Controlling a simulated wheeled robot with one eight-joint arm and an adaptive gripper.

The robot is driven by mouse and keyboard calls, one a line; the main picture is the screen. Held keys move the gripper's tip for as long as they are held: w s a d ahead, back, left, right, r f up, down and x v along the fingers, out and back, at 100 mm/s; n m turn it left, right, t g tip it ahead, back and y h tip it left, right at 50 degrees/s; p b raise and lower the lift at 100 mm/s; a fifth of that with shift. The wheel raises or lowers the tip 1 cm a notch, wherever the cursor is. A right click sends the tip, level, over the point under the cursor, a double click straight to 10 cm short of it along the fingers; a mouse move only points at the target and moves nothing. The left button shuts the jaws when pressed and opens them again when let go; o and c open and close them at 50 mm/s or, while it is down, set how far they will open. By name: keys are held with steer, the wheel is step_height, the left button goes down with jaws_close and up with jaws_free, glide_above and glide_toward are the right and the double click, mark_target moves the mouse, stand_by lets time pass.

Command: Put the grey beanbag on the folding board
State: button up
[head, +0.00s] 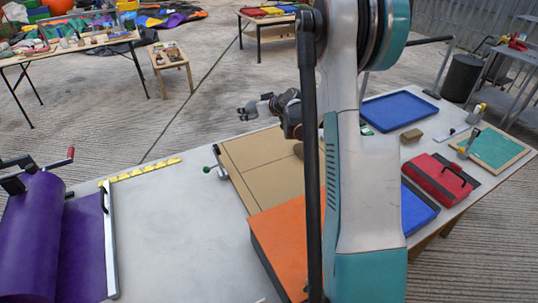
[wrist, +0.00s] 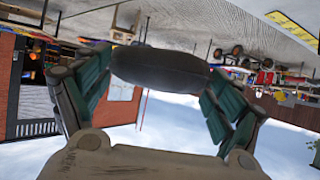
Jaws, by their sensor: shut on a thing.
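The grey beanbag (wrist: 160,67) is a dark, rounded pad clamped between the two fingers of my gripper (wrist: 158,72) in the wrist view. In the head view my gripper (head: 246,111) is held up beyond the table's far edge, pointing left; the beanbag is too small to make out clearly there. A tan board with crease lines, which looks like the folding board (head: 255,155), lies flat on the table, nearer than my gripper. My arm hides its right part. A small brownish thing (head: 298,150) shows at its right, partly hidden.
An orange block (head: 275,240) stands at the board's near side. A purple roll (head: 30,235) lies left, a yellow strip (head: 140,173) at the far edge. Right are a blue tray (head: 398,108), a red case (head: 440,178) and a green board (head: 497,148). The table's left middle is clear.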

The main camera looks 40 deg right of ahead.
mark_target(256, 153)
step_height(256, 153, down, 18)
steer(key=b, duration=0.6)
steer(key=shift+f, duration=0.25)
steer(key=shift+f, duration=0.1)
steer(key=o, duration=1.3)
steer(key=p+v, duration=0.3)
steer(key=v, duration=0.9)
